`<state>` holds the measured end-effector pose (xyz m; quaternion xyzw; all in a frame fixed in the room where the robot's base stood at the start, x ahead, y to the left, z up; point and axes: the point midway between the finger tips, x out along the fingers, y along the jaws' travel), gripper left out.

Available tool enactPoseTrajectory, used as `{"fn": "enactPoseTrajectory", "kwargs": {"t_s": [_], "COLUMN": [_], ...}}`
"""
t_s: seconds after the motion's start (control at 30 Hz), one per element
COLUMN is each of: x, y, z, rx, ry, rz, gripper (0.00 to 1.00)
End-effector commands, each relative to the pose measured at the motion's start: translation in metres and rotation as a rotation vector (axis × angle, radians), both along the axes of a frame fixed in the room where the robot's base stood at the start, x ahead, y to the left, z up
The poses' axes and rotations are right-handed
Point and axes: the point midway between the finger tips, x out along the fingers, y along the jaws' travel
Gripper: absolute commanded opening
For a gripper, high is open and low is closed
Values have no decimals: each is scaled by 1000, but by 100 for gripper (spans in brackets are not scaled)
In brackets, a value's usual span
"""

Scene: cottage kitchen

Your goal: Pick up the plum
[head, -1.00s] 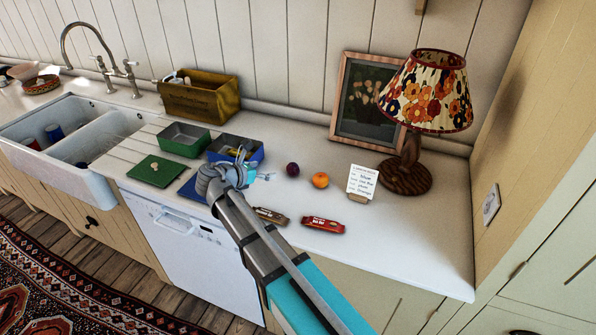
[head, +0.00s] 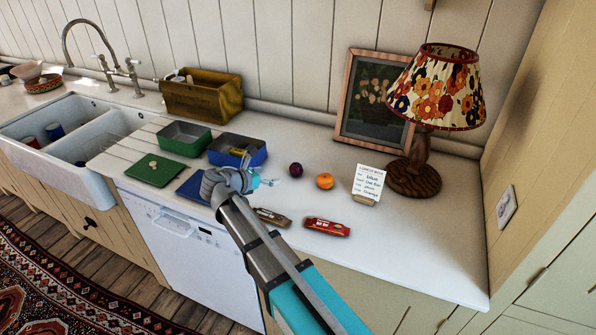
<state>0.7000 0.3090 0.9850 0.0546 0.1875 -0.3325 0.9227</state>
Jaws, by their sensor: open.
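The plum (head: 296,170) is a small dark purple ball on the white counter. It sits just left of an orange fruit (head: 325,181), with a small gap between them. My gripper (head: 264,182) is left of the plum and nearer the front of the counter, apart from it. It is open, and I see nothing held in it. My wrist hides part of the gripper and the counter under it.
A blue tin (head: 249,143) with something yellow inside and a green tin (head: 184,139) stand behind my gripper. A card (head: 367,184) and lamp (head: 414,178) stand to the right.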

Motion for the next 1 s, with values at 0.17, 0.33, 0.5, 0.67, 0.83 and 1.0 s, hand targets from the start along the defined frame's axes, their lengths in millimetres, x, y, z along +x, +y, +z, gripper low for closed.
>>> {"fn": "enactPoseTrajectory", "kwargs": {"t_s": [0.17,0.33,0.5,0.67,0.83,1.0], "x": [11,29,47,57,60,60], "y": [-9,-24,-39,-48,-52,-52], "z": [-8,-18,-28,-32,-33,-32], "rx": [0,0,0,0,0,0], "ry": [0,-1,0,0,0,0], "rz": [-2,-4,-3,-2,-2,-2], "gripper": [100,100,100,100,100,100]}}
